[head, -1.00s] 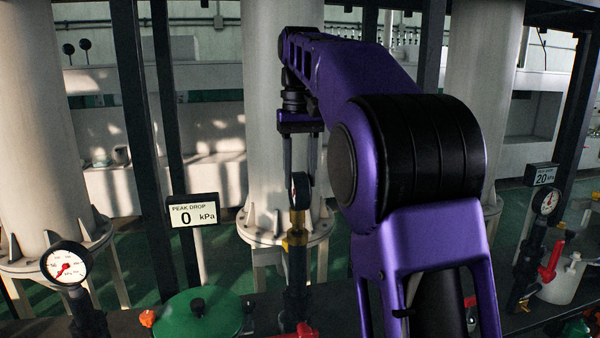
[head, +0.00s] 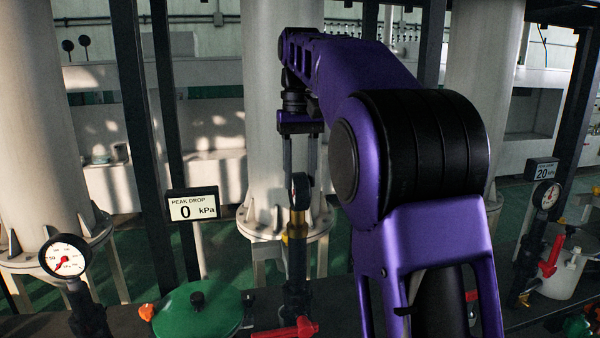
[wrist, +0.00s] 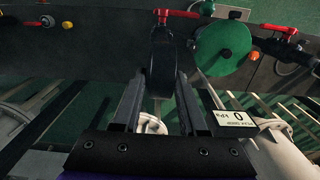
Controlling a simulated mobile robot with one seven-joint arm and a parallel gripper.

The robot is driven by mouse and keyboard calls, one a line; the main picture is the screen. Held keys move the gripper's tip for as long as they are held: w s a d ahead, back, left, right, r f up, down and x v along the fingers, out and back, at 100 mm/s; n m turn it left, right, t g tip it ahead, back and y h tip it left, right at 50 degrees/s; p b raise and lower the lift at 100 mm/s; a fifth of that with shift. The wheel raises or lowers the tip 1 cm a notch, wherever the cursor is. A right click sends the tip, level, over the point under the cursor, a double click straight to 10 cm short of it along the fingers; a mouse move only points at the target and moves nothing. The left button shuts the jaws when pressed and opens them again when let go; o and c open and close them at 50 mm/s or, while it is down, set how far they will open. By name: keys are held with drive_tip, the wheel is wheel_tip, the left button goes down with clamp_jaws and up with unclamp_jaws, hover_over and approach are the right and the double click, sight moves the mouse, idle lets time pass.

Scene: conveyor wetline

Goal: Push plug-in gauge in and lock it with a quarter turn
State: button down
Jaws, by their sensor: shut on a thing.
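The plug-in gauge (head: 300,188) is a dark, round-headed gauge seen nearly edge-on at the middle of the head view. Its stem meets a brass fitting (head: 297,226) on top of a dark upright pipe (head: 298,270). Gauge and fitting look in line and upright; how deep the stem sits cannot be told. My gripper (head: 300,176) points down with its two long fingers shut on the gauge head. In the wrist view the dark gauge (wrist: 162,60) lies between the fingertips and hides the fitting.
A PEAK DROP display (head: 193,206) reads 0 kPa, left of the pipe. A green round lid (head: 190,312) and a red lever (head: 290,328) are close by. Other gauges stand at left (head: 64,256) and right (head: 547,195). A large white column (head: 265,90) rises behind.

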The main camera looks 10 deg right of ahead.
drive_tip(key=shift+f, duration=0.3)
drive_tip(key=shift+c, duration=1.9)
unclamp_jaws()
drive_tip(key=shift+r, duration=0.1)
wheel_tip(320, 180, up, 5)
drive_tip(key=shift+r+p, duration=0.1)
drive_tip(key=shift+p, duration=1.05)
drive_tip(key=shift+r, duration=1.1)
